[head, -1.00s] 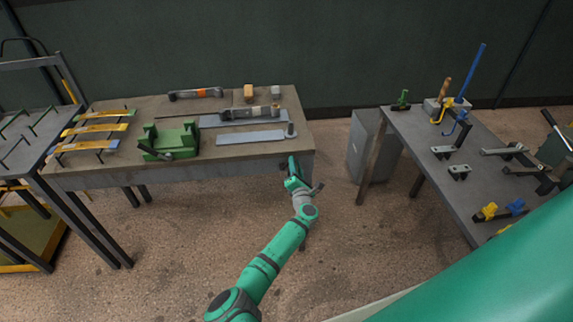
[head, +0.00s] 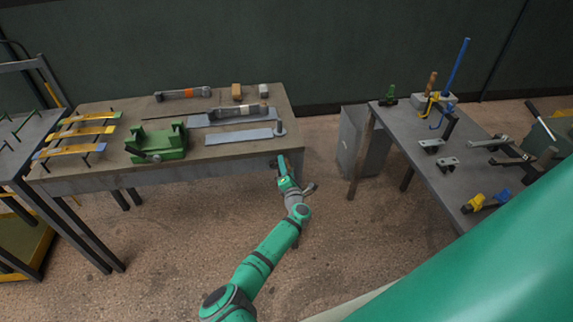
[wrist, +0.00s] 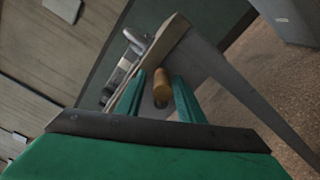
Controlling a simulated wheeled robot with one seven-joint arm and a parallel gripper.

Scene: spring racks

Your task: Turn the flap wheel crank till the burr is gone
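My gripper (head: 296,180) is low beside the front right corner of the left workbench. In the wrist view its two green fingers (wrist: 165,92) stand apart. A tan wooden cylinder (wrist: 161,82), like a handle, shows between them; I cannot tell whether they touch it. I cannot make out a flap wheel for certain. A green machine (head: 552,137) at the far right edge has a dark lever with a pale grip (head: 532,108); it is partly hidden, and I cannot tell whether this is the crank.
The left workbench (head: 225,150) carries a green vise-like fixture (head: 157,144) and grey plates (head: 240,137). The right bench (head: 425,175) holds clamps and a blue rod (head: 458,68). A grey cabinet (head: 360,143) stands between the benches. Open floor lies in front.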

